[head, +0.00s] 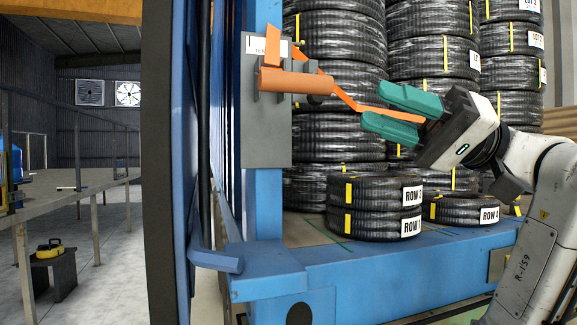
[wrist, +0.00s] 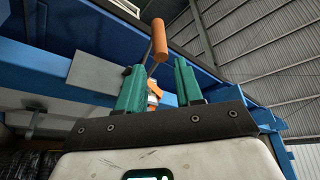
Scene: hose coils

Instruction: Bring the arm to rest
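My gripper (head: 395,113) has two teal fingers and is at the right of the orange tensioner (head: 295,82) on the blue frame's post. The fingers stand apart. A thin orange bar (head: 340,93) slopes from the tensioner towards the fingers, and its end shows in the gap between them. I cannot tell whether it touches either finger. In the wrist view the fingers (wrist: 160,84) are apart, with orange parts (wrist: 154,94) seen between them and an orange cylinder (wrist: 160,38) beyond their tips. My white arm (head: 545,190) reaches in from the right.
Tall stacks of black hose coils (head: 335,60) stand close behind my gripper. Lower coils labelled ROW (head: 375,206) sit on the blue-edged platform (head: 390,270) below it. A blue post (head: 265,215) and grey plate (head: 265,130) stand left.

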